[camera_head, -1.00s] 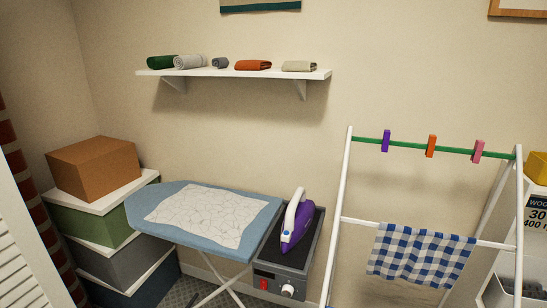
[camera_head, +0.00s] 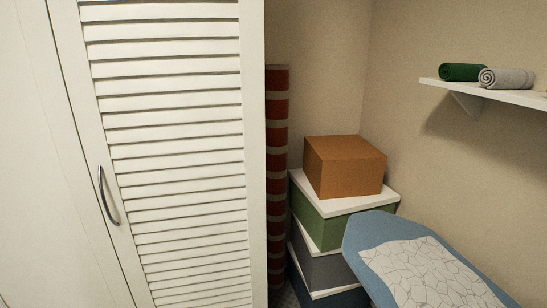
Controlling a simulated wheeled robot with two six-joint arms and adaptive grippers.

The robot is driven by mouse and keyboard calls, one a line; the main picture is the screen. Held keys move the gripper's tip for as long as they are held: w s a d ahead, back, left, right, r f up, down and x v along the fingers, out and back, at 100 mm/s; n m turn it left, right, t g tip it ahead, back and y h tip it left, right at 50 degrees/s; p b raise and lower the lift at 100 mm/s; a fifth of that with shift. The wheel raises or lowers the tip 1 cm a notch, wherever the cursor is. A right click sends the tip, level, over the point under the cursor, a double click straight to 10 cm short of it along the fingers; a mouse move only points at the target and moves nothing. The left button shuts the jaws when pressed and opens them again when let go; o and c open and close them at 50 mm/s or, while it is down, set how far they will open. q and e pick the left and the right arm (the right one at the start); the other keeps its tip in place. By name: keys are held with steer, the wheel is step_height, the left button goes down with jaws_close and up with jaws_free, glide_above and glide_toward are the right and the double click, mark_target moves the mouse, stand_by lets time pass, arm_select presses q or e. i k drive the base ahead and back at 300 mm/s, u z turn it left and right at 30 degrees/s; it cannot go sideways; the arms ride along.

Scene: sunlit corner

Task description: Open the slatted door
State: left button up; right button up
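The white slatted door (camera_head: 175,150) fills the left-centre of the head view. It looks shut in its white frame. The door's bottom edge is out of view. Neither of my grippers shows in the view.
Right of the door stand a red striped roll (camera_head: 277,170) and stacked boxes, a green one (camera_head: 322,225) and a grey one (camera_head: 320,266), with a brown box (camera_head: 345,165) on top. A blue ironing board (camera_head: 361,232) is at lower right. A wall shelf (camera_head: 500,95) holds rolled towels.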

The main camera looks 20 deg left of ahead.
mark_target(166, 97)
steer(key=u, duration=0.65)
steer(key=i, duration=1.1)
steer(key=u, duration=0.4)
